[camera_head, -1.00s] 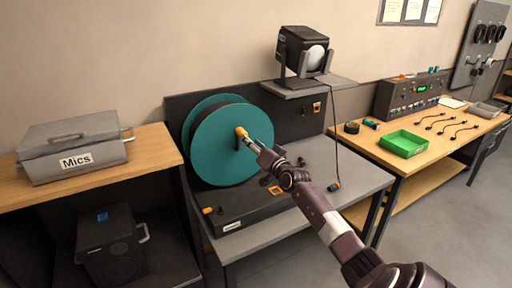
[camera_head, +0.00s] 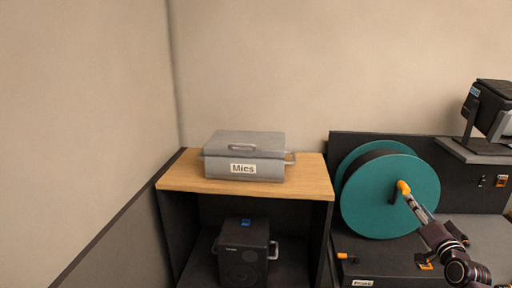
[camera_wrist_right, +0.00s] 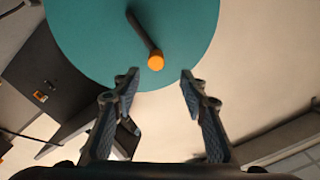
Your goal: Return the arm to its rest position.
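My right gripper (camera_head: 414,202) is at the lower right of the head view, just in front of the orange-tipped crank handle (camera_head: 403,187) of a teal cable reel (camera_head: 370,211). In the right wrist view my right gripper (camera_wrist_right: 159,76) is open, with its two fingers well apart and nothing between the pads. The orange knob of the handle (camera_wrist_right: 155,61) shows just beyond the fingertips, apart from both. The teal reel disc (camera_wrist_right: 90,30) fills the top of that view. My left arm and gripper are not in view.
A grey case labelled Mics (camera_head: 244,156) sits on a wooden-topped shelf (camera_head: 180,177), with a black speaker (camera_head: 243,254) below. A stage light (camera_head: 488,108) stands at the right. A wall and dark panel (camera_head: 110,240) border the left.

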